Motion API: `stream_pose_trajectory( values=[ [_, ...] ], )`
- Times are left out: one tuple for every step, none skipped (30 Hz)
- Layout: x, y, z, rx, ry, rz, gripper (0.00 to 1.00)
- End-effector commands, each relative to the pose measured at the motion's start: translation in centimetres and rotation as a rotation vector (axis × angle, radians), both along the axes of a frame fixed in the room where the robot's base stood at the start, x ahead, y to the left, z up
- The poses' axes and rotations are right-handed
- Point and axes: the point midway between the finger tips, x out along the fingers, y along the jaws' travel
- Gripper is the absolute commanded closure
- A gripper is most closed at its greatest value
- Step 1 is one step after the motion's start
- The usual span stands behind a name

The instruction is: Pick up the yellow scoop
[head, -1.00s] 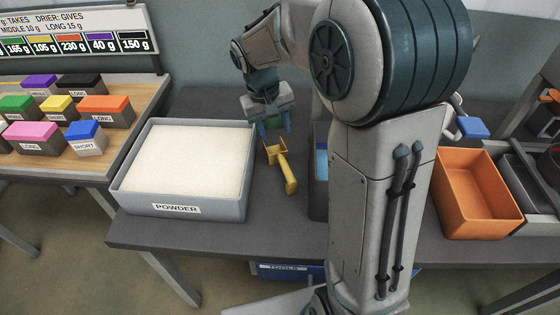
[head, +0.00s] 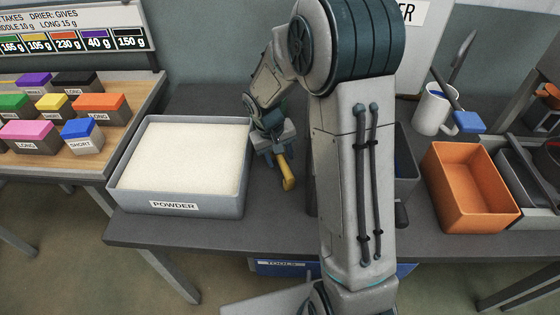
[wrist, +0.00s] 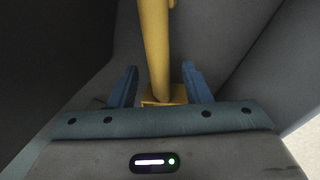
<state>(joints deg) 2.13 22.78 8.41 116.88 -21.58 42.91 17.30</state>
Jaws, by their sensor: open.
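The yellow scoop (head: 287,172) lies on the dark table, just right of the powder tub. My gripper (head: 277,158) is above it and covers its scoop end in the head view; the handle sticks out toward the front. In the wrist view the scoop's handle (wrist: 155,45) runs up the picture between the two blue fingers of my gripper (wrist: 158,85). The fingers are open, one on each side of the scoop, with a gap to it on both sides. Part of the scoop's bowl is hidden behind the gripper body.
The grey powder tub (head: 243,199) stands close on the left. A dark bin (head: 405,165) is right of my gripper, partly behind my arm. An orange bin (head: 438,190) and a white mug (head: 430,115) are farther right. Coloured blocks sit on a wooden board (head: 150,90) at left.

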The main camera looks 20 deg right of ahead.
Motion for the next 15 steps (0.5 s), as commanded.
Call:
stream_pose_trajectory(
  values=[
    [-0.01,-0.15,-0.65,0.0,0.003,-0.001,0.56],
    [-0.01,-0.2,-0.92,0.0,0.002,-0.001,0.56],
    [0.02,-0.25,-1.15,0.0,0.001,-0.001,0.56],
    [0.04,-0.26,-1.28,0.0,0.0,-0.002,0.56],
    [0.04,-0.28,-1.36,0.0,-0.001,-0.002,0.56],
    [0.05,-0.3,-1.41,0.0,-0.001,-0.002,0.56],
    [0.05,-0.3,-1.41,0.0,-0.001,-0.002,0.56],
    [0.05,-0.3,-1.4,0.0,-0.001,-0.002,0.56],
    [0.05,-0.29,-1.39,0.0,-0.001,-0.002,0.56],
    [0.05,-0.29,-1.39,0.0,-0.001,-0.002,0.56],
    [0.05,-0.28,-1.39,0.0,-0.001,-0.002,0.56],
    [0.05,-0.28,-1.39,0.0,-0.001,-0.001,0.67],
    [0.05,-0.28,-1.38,0.0,-0.001,-0.001,0.76],
    [0.05,-0.28,-1.38,0.0,-0.001,-0.001,0.84],
    [0.05,-0.28,-1.38,0.0,-0.001,-0.001,0.95]
  ],
)
